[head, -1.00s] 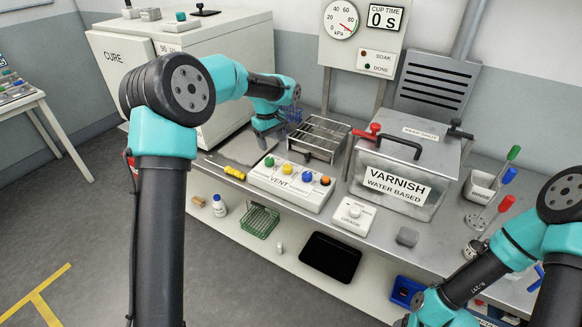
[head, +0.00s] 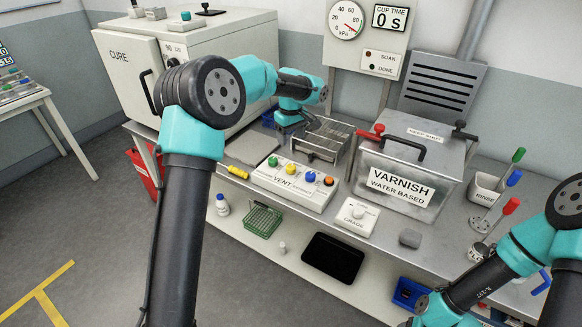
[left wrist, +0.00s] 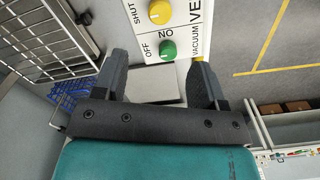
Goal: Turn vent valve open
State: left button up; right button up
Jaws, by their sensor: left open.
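The white vent panel (head: 262,181) lies on the bench with green, yellow, blue and orange knobs in a row. In the left wrist view, the yellow knob (left wrist: 160,12) has SHUT printed beside it, and the green knob (left wrist: 167,50) has OFF and NO beside it. The panel's VENT lettering is partly cut off there. My left gripper (left wrist: 158,78) is open and empty, its fingers apart and short of the green knob. In the head view my left gripper (head: 288,124) hangs behind the panel, by the wire rack.
A wire rack (head: 325,140) stands behind the panel and the varnish tank (head: 395,190) to its right. A yellow tool (head: 238,173) lies left of the panel. A pressure gauge (head: 346,20) hangs on the back wall board. The white grade box (head: 356,217) sits in front of the tank.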

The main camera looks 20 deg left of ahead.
aim_at(291, 166)
pick_arm(q)
notch_tip(291, 166, down, 14)
jog(key=shift+r, duration=0.25)
dwell(0.3)
jog(key=c, duration=0.9)
